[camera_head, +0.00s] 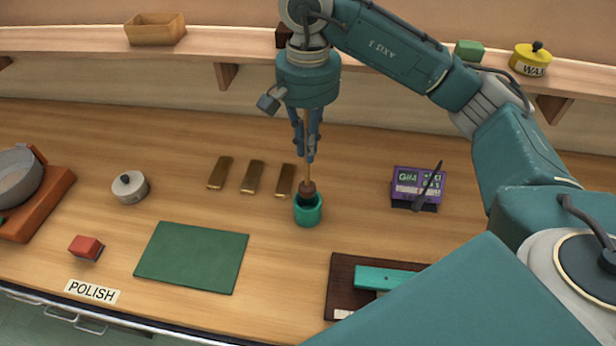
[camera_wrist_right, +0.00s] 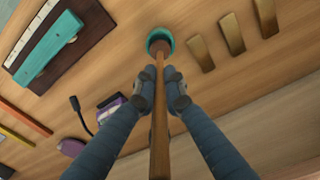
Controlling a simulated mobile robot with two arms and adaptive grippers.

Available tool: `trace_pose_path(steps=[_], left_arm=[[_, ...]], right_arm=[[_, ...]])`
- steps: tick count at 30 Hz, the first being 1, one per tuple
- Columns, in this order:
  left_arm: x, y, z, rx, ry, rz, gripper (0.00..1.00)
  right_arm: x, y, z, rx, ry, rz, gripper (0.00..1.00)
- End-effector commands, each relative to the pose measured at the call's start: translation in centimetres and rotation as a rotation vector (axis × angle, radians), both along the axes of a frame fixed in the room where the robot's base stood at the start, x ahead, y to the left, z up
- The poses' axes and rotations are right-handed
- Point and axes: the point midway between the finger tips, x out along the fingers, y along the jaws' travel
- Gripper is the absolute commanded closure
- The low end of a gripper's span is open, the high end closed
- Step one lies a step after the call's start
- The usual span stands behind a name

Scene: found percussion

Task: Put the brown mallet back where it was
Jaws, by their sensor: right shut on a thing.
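The brown mallet (camera_head: 308,188) hangs head down, its brown head at the mouth of a teal cup (camera_head: 307,213) on the bench. In the right wrist view the mallet's shaft (camera_wrist_right: 159,115) runs down between my fingers toward the teal cup (camera_wrist_right: 160,36). My right gripper (camera_head: 308,155) is shut on the shaft, above the cup. The head's lower part is hidden by the cup's rim, so I cannot tell how deep it sits. My left gripper is not in view.
Several brass bars (camera_head: 253,177) lie left of the cup. A purple box (camera_head: 418,187) with a dark microphone-like stalk stands to the right. A green mat (camera_head: 192,257) and a dark board with a teal bar (camera_head: 380,278) lie nearer the front. A shelf (camera_head: 230,49) runs behind.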

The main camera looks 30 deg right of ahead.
Motion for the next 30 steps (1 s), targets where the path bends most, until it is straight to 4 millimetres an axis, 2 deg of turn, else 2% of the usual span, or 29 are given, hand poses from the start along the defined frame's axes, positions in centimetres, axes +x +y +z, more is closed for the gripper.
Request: trace_pose_path(steps=[1,4,11,18,28,30], left_arm=[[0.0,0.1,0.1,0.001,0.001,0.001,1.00],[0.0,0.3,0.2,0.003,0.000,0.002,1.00],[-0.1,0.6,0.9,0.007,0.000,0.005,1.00],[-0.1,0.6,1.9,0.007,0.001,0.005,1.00],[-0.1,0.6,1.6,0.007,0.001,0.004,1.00],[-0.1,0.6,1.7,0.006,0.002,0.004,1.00]], right_arm=[[-0.2,0.1,-1.4,0.002,0.006,0.001,1.00],[-0.2,0.1,-3.3,0.001,0.004,0.001,1.00],[0.0,0.0,-5.4,-0.001,0.001,-0.001,1.00],[-0.1,0.0,-8.5,0.000,0.001,-0.001,1.00],[0.0,0.0,-9.0,-0.001,-0.002,0.000,1.00],[0.0,0.0,-8.9,-0.001,-0.001,0.000,0.81]])
